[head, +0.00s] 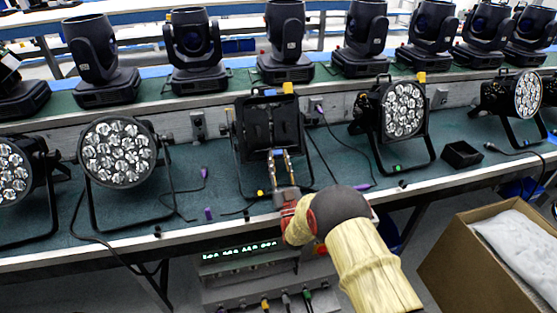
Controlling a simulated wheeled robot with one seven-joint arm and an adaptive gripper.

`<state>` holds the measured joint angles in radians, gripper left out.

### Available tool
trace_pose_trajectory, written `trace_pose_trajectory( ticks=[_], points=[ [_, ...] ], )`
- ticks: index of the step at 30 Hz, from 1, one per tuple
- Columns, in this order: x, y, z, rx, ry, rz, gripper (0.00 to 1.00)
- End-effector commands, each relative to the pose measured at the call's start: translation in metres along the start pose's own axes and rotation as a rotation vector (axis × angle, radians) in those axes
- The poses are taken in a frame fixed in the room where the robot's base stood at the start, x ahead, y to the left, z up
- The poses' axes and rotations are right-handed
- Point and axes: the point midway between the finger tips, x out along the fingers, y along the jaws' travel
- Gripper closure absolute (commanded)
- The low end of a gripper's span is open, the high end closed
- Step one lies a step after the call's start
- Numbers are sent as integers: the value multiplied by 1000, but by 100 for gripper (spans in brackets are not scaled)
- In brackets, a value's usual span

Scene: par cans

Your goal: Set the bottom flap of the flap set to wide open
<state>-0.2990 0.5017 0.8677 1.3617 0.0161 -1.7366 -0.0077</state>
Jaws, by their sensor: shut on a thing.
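The flap set (266,122) is a group of black flaps on the front of the middle par can on the green bench. Its flaps frame a dark opening, and the lens behind is not clearly visible. The bottom flap (254,152) is at the lower front of the set, partly hidden by my gripper. My gripper (278,153) reaches up from the bench's front edge, with its metal fingers at the bottom flap. The fingers are shut on it. The flap's exact angle is hard to tell.
Par cans with bare lenses stand left (118,153) and right (402,108) of the flap set. Moving-head lights (285,42) line the shelf behind. Cables lie on the bench. A small black bin (461,154) is to the right. A cardboard box (470,262) stands in front.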

Motion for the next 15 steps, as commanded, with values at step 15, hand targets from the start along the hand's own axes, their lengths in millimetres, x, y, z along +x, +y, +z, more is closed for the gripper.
trace_pose_trajectory(
  ticks=[15],
  points=[
    [0, 0, 0, 0, 0, 0, 62]
  ],
)
